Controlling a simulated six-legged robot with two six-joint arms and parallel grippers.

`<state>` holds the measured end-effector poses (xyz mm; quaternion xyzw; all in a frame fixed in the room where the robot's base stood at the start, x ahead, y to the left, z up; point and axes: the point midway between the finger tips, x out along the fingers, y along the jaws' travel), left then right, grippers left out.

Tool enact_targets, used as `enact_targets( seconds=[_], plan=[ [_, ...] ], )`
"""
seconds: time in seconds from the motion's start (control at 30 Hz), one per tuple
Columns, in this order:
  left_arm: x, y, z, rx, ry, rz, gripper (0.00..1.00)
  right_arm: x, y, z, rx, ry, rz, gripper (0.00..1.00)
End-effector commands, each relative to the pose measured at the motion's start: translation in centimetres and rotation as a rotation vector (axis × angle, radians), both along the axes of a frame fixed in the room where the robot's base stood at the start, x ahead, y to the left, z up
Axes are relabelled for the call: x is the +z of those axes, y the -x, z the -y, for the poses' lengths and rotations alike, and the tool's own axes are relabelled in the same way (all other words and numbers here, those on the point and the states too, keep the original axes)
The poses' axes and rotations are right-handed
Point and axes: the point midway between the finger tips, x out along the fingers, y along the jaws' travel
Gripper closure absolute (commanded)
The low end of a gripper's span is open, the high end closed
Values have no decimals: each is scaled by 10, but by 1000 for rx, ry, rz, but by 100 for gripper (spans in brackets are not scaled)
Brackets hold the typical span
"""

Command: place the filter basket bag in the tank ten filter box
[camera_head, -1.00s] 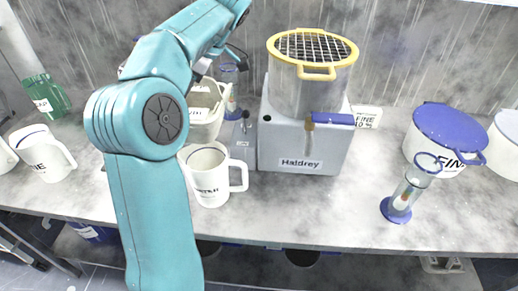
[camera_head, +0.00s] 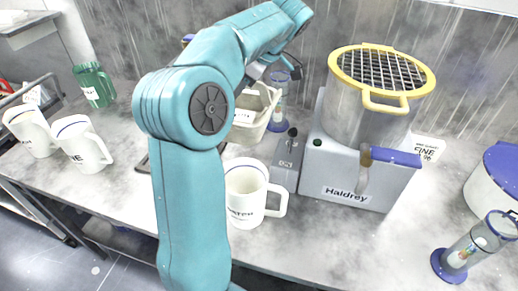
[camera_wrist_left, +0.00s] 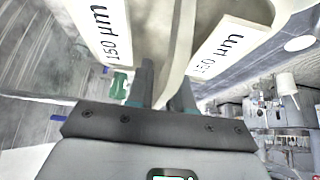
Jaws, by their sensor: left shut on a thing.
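The cream, open-topped basket (camera_head: 270,101) with a white label and a handle is behind the white mug in the head view; I take it to be the filter basket bag. My left gripper (camera_head: 256,72) is above its top edge, partly hidden by my teal arm. In the left wrist view the gripper (camera_wrist_left: 166,84) is shut on a pale strap (camera_wrist_left: 180,50), which looks like the basket's handle. White labels reading 150 µm (camera_wrist_left: 228,48) show on both sides of the strap. Whether the basket is off the bench, I cannot tell. I cannot identify the tank ten filter box. My right gripper is out of view.
A Haldrey machine (camera_head: 345,195) carrying a yellow-rimmed mesh pot (camera_head: 372,110) stands right of the basket. A white mug (camera_head: 243,200) is in front. White jugs (camera_head: 85,150) and a green jug (camera_head: 94,86) stand left. A blue-based cylinder (camera_head: 470,250) stands right.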

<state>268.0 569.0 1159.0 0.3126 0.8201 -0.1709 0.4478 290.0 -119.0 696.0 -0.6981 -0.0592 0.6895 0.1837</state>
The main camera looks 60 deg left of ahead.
Motion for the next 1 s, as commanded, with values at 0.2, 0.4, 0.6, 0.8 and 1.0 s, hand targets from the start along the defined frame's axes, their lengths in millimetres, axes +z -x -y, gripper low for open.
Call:
enact_targets(
  seconds=[0.2, 0.4, 0.6, 0.8, 1.0],
  plan=[
    [-68, 3, 1, 1, 4, -6, 100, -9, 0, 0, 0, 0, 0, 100],
    [-116, 2, 0, 1, 3, -4, 100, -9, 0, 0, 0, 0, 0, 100],
    [-138, 1, -2, 2, 1, -2, 100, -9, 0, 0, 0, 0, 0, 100],
    [-170, 0, -3, 0, 2, -3, 100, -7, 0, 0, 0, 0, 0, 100],
    [-177, 0, -3, 0, 1, 1, 100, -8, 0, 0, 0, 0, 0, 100]
  ],
)
